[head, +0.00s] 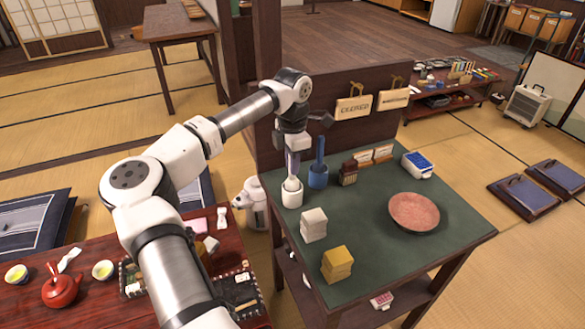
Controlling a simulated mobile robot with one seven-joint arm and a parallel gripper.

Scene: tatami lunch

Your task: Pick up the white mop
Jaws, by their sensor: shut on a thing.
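The white mop (292,184) stands upright, head down in a white cup (291,199) at the left edge of the green-topped table (375,245). My gripper (293,152) is directly above the cup, pointing down, shut on the mop's upper handle. The fingers are small in the picture and hide the top of the handle. The mop head is still at the cup's mouth, and its lower part is hidden inside.
A blue cup with a blue-handled tool (318,172) stands close on the right. A brown brush (349,172), white block stack (314,225), yellow block stack (337,265) and round reddish dish (414,211) share the table. A dark panel with hanging signs (353,107) rises behind.

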